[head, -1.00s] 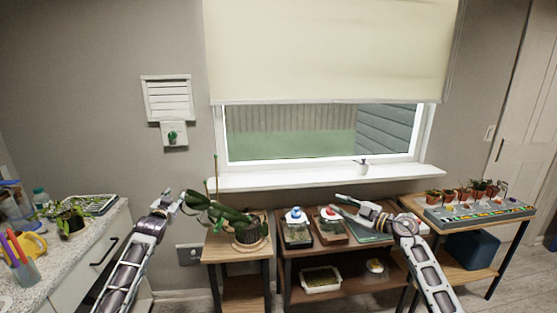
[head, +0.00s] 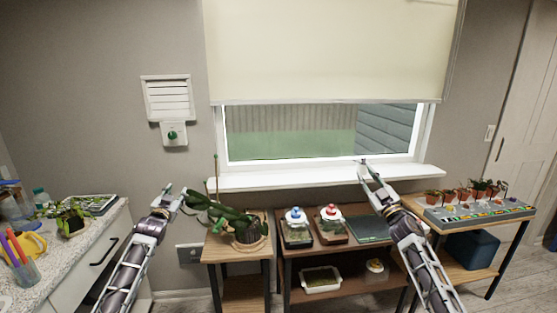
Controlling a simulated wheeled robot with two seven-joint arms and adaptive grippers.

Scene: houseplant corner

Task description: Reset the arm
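My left gripper (head: 174,191) is raised in front of the grey wall, just left of the potted plant with long dark leaves (head: 225,214). Its fingers look apart, with nothing seen between them. My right gripper (head: 369,169) points up in front of the white window sill (head: 320,178), above the back of the middle table. Its fingers look apart and it appears empty. My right forearm covers part of the middle and right tables.
The middle table (head: 335,251) bears a blue-topped jar (head: 296,228), a red-topped jar (head: 331,226) and a dark green mat (head: 367,229). Small pots and a grey tray (head: 480,214) stand on the right table. A speckled counter (head: 60,262) with pens and a plant is at left.

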